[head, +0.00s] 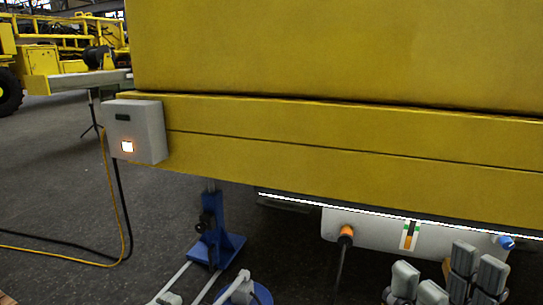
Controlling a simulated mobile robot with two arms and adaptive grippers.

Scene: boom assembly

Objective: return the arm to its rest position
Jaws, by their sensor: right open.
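My right gripper (447,284) is at the bottom right edge of the head view. Its grey finger pads stand apart with nothing held between them. The rest of that gripper and most of its arm are cut off by the picture's lower edge. It shows in front of a white housing (375,232) below the large yellow boom structure (330,50); I cannot tell the exact gap. My left gripper is not in view.
A blue stand (217,245) is below the beam. An orange plug (346,235) with a cable is at the housing. Cables cross the floor (50,170) at left, otherwise largely clear.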

